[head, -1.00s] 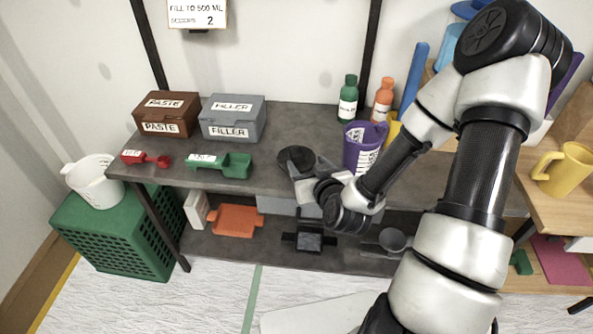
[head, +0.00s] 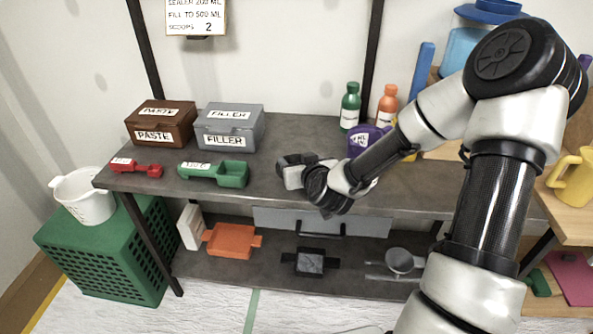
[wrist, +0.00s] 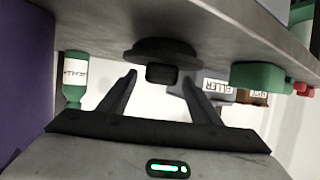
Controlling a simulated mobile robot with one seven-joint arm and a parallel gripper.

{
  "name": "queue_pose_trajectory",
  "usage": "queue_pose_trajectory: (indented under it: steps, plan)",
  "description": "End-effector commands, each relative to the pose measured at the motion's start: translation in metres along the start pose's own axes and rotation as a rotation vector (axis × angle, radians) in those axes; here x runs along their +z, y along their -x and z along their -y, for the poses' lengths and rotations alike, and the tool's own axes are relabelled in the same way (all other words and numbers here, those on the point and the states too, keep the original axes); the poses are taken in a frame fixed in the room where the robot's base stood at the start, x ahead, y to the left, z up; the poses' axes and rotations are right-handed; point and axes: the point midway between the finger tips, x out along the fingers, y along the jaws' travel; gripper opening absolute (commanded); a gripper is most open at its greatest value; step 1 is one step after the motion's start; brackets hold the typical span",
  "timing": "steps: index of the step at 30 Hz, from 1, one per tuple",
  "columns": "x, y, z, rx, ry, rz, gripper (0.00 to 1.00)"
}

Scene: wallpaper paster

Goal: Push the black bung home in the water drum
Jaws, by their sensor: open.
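A black bung with a wide round flange and a small squared grip (wrist: 162,73) stands on the grey bench top in the wrist view, which is turned upside down. My gripper (wrist: 159,78) is open, with one finger on each side of the grip. I cannot tell whether the fingers touch it. In the head view my gripper (head: 288,170) is low over the bench near its front edge, and it largely hides the bung. A blue container (head: 460,50) with a blue lid-like piece above stands at the upper right, partly behind my arm. I cannot tell if it is the water drum.
On the grey bench (head: 270,190) stand a paste box (head: 160,135), a filler box (head: 230,140), red and green scoops, a green bottle (head: 350,105), an orange bottle (head: 387,105) and a purple jug (head: 360,140). A lower shelf holds trays. A yellow mug (head: 573,178) stands right.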

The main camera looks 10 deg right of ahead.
Motion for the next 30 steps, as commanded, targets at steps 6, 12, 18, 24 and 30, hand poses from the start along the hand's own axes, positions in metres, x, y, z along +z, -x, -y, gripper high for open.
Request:
queue_pose_trajectory:
  steps: [6,12,18,24,30]
  plan:
    - [0.0007,-0.0151,0.0003,-0.001,0.0,0.001,0.58]
    - [0.0007,-0.0148,0.0003,0.0,0.0,0.001,0.53]
    - [0.0008,-0.0146,0.0002,0.0,0.0,0.001,0.19]
    - [0.0004,-0.0146,0.0002,0.0,0.001,0.0,0.1]
    - [-0.0065,-0.0119,0.0,0.0,0.002,-0.001,0.1]
